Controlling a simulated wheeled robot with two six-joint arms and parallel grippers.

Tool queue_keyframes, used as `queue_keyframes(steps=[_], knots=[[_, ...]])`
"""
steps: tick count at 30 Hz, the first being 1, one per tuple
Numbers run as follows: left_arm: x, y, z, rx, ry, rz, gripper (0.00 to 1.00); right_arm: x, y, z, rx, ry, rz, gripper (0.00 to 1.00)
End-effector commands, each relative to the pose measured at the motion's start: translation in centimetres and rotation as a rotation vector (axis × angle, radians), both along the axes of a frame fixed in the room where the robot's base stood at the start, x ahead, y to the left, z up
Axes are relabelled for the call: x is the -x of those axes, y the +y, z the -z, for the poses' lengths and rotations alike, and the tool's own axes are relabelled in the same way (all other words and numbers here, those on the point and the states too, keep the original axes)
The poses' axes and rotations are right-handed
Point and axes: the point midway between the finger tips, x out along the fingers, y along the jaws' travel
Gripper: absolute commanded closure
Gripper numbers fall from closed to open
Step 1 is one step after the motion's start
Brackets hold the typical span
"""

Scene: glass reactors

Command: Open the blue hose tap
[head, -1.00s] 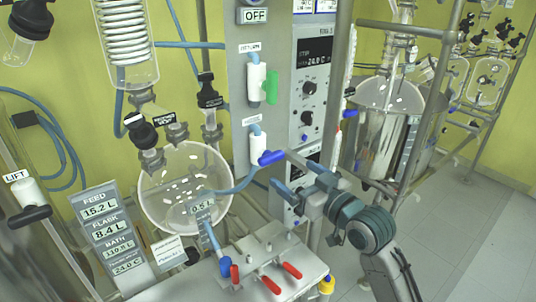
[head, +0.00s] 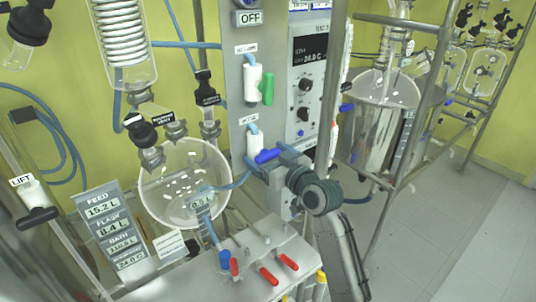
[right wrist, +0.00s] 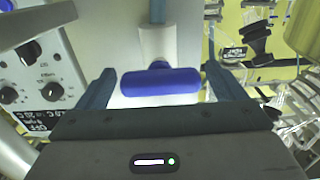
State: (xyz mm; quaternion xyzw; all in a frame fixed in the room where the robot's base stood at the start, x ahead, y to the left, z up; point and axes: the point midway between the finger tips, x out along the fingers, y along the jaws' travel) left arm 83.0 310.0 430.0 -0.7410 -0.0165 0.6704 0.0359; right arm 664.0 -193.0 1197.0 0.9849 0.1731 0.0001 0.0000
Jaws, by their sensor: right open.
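The blue hose tap has a white body (head: 254,142) on the grey panel, with a blue hose at its top and a blue handle (head: 267,156) lying roughly crosswise. My right gripper (head: 271,165) is open at the handle, its fingers partly hidden by the handle and wrist. In the right wrist view the blue handle (right wrist: 160,82) lies across the space between the two open fingers, with a gap at each end. The white body (right wrist: 157,42) stands behind it. My left gripper is not in view.
A white tap with a green handle (head: 267,89) sits above on the panel. The round glass flask (head: 185,185) is to the left. Red-handled valves (head: 268,276) stand on a bench below. A steel-jacketed vessel (head: 376,140) and rails stand to the right.

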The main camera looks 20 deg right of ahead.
Motion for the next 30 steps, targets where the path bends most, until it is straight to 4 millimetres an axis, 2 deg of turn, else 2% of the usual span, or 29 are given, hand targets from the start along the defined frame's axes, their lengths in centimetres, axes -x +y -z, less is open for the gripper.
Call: queue_keyframes(steps=[2,8,20,30], knots=[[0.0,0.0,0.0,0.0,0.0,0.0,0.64,0.0,0.0,0.0,0.0,0.0,0.0,0.13],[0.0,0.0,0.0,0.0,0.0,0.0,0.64,0.0,0.0,0.0,0.0,0.0,0.0,0.53],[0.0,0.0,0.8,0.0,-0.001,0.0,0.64,0.0,0.0,0.2,0.055,-0.02,-0.001,0.54],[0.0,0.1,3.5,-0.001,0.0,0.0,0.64,0.1,0.1,0.4,0.29,-0.106,0.0,0.54]])
